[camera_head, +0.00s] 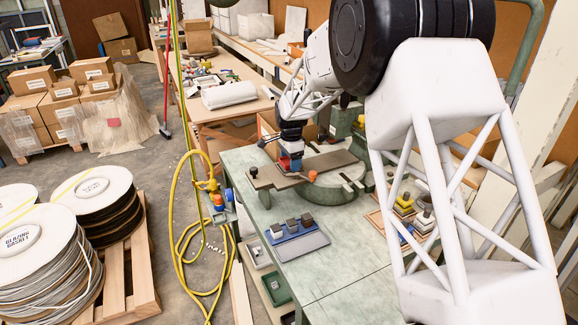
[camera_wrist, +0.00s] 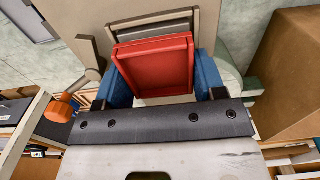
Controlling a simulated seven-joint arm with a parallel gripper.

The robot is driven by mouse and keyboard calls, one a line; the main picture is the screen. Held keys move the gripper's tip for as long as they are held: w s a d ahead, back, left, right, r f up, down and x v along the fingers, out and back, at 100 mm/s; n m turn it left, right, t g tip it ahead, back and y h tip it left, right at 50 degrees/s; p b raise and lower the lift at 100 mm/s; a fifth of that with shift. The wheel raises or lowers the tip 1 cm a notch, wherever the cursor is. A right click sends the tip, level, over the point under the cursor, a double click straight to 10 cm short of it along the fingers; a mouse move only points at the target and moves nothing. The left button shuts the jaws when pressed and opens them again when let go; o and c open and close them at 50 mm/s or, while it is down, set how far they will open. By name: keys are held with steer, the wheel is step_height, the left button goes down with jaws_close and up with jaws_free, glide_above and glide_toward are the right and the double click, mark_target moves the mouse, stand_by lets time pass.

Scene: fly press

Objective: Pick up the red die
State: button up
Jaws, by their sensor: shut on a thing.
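The red die (camera_wrist: 153,66) is a flat red block with a raised rim, close to the camera in the wrist view. My gripper (camera_wrist: 160,84) is shut on it, with one blue finger against each side. A grey frame-like piece (camera_wrist: 152,28) shows just beyond the die; I cannot tell whether they touch. In the head view my gripper (camera_head: 290,164) is low over the fly press's flat plate (camera_head: 327,164), and the die is mostly hidden there. I cannot tell whether the die touches the plate.
A blue-grey tray (camera_head: 305,246) with three dark blocks lies on the green bench (camera_head: 335,284) in front. An orange knob (camera_head: 312,176) stands at the plate's near edge. Yellow (camera_head: 404,203) and white (camera_head: 425,221) pieces stand at the right, partly behind my arm. The bench's front is clear.

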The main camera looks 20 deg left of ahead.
steer(key=shift+r, duration=0.15)
steer(key=shift+r, duration=0.75)
step_height(320, 180, up, 2)
steer(key=shift+r, duration=0.1)
steer(key=s+d+r, duration=0.1)
steer(key=s+d, duration=0.7)
steer(key=s, duration=0.5)
steer(key=shift+s, duration=0.4)
